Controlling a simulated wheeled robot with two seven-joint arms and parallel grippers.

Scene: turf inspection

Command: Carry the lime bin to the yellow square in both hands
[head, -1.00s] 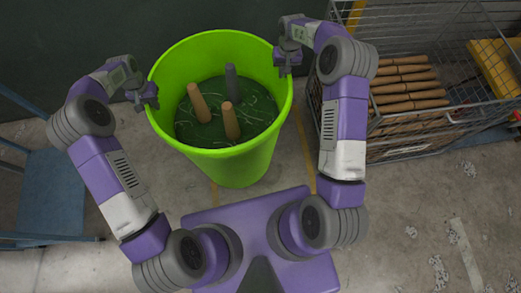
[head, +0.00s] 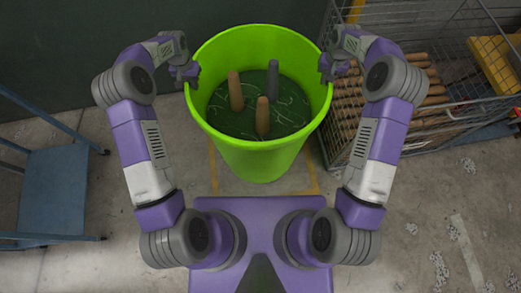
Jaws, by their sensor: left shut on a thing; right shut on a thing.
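The lime bin (head: 258,158) is upright in front of me, with a dark green inside, two tan wooden handles, one grey handle and pale strands in it. My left gripper (head: 190,80) is shut on the left side of its rim. My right gripper (head: 328,72) is shut on the right side of its rim. The yellow square (head: 313,165) shows as yellow lines on the floor around and below the bin, partly hidden by it. I cannot tell whether the bin touches the floor.
A wire cage (head: 440,75) with several wooden handles (head: 425,105) and a yellow item (head: 495,60) stands close on the right. A blue step stand (head: 52,190) is at the left. A dark wall (head: 120,40) is behind. Open concrete floor lies at the front right.

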